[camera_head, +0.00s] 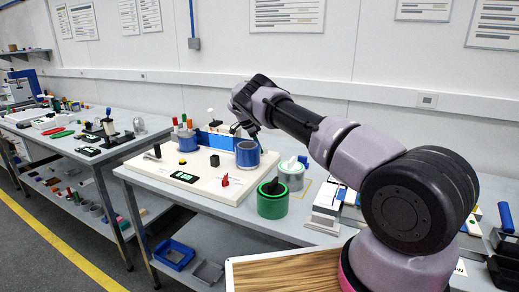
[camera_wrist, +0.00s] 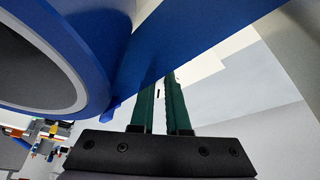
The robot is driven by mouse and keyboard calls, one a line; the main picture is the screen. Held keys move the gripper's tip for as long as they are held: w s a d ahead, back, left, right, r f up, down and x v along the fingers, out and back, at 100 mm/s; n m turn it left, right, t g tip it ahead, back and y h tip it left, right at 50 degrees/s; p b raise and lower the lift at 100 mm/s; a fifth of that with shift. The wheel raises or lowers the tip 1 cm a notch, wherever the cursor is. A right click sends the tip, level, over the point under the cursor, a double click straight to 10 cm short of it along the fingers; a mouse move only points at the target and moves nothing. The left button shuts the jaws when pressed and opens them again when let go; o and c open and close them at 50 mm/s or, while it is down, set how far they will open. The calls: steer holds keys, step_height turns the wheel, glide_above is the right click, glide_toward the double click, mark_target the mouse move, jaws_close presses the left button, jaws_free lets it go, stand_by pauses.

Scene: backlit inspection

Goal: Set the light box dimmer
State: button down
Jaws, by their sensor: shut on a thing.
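I cannot tell which part is the light box dimmer. My gripper (camera_head: 239,130) is low over the back right of the board, by a blue cylinder (camera_head: 247,156) and a blue upright panel (camera_head: 215,141). In the wrist view, the green fingers (camera_wrist: 168,92) point past the blue cylinder (camera_wrist: 113,38) and a slanting blue piece (camera_wrist: 200,40). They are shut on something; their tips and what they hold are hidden.
A second blue cylinder (camera_head: 187,141) stands at the board's back left.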

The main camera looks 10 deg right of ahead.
steer(key=shift+w+a+f+m+g, duration=0.1)
steer(key=shift+m+g, duration=0.3)
steer(key=shift+m, duration=0.7)
steer(key=c, duration=0.9)
jaws_free()
